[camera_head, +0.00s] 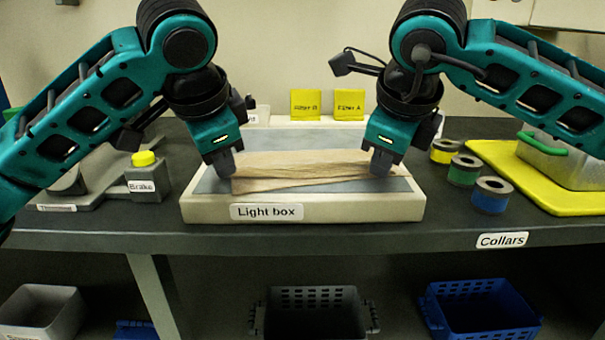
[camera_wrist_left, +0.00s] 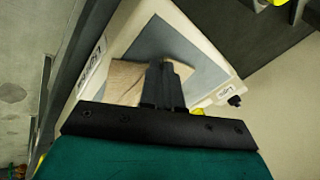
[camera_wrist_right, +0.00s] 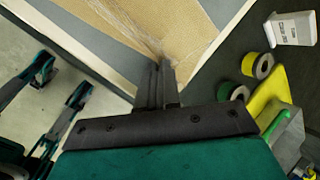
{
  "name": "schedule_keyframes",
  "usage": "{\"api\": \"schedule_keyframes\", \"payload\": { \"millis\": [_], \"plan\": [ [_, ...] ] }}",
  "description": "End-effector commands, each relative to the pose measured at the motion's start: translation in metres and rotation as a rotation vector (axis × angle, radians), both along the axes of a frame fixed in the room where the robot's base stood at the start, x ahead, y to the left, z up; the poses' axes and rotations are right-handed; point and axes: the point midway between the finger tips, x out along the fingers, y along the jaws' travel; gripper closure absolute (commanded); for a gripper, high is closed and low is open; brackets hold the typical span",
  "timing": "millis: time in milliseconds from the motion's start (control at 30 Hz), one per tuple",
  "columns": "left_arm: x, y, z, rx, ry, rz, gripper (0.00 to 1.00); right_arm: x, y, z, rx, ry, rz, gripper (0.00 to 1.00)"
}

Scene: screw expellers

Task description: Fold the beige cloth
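The beige cloth (camera_head: 300,172) lies across the top of the light box (camera_head: 345,209), wrinkled lengthwise, with layers showing near its front edge. My left gripper (camera_head: 223,172) is at the cloth's left end, its fingers together on the fabric; the cloth (camera_wrist_left: 124,82) shows on both sides of the fingers in the left wrist view. My right gripper (camera_head: 381,168) is at the right end, fingers together; in the right wrist view creases in the cloth (camera_wrist_right: 190,35) run toward the fingertips (camera_wrist_right: 158,75). The fingers hide the pinched fabric.
Yellow filter blocks (camera_head: 305,104) stand behind the light box. Several collars (camera_head: 490,195) and a yellow tray (camera_head: 545,192) are on the right. A brake block (camera_head: 148,180) is on the left. Bins (camera_head: 312,310) sit below the bench.

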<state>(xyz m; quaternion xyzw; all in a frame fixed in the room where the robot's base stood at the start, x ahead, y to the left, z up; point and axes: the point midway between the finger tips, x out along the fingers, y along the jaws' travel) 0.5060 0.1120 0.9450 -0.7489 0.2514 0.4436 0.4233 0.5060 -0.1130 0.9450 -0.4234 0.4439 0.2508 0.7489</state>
Motion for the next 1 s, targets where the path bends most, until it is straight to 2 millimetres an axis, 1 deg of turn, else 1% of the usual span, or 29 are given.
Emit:
{"api": "schedule_keyframes", "payload": {
  "millis": [33, 167, 200, 633, 767, 1000],
  "plan": [
    [0.001, 0.003, 0.000, 0.005, 0.001, 0.010, 1.00, 0.001, -0.003, 0.000, -0.004, 0.000, -0.009, 1.00],
    [0.001, 0.003, 0.000, 0.005, 0.002, 0.010, 1.00, 0.001, -0.003, 0.000, -0.005, 0.001, -0.010, 1.00],
    [0.001, 0.003, 0.000, 0.005, 0.002, 0.010, 0.94, 0.001, -0.003, 0.000, -0.004, 0.002, -0.009, 0.94],
    [0.000, 0.001, 0.000, 0.002, 0.002, 0.002, 0.53, 0.000, 0.000, 0.000, -0.001, 0.002, -0.001, 0.53],
    [-0.002, 0.000, 0.006, 0.001, 0.001, 0.000, 0.53, -0.002, 0.000, 0.006, 0.001, 0.000, 0.002, 0.53],
    [-0.018, 0.001, 0.041, 0.003, -0.005, 0.001, 0.53, -0.018, 0.001, 0.040, 0.001, -0.002, 0.002, 0.53]
  ]
}}
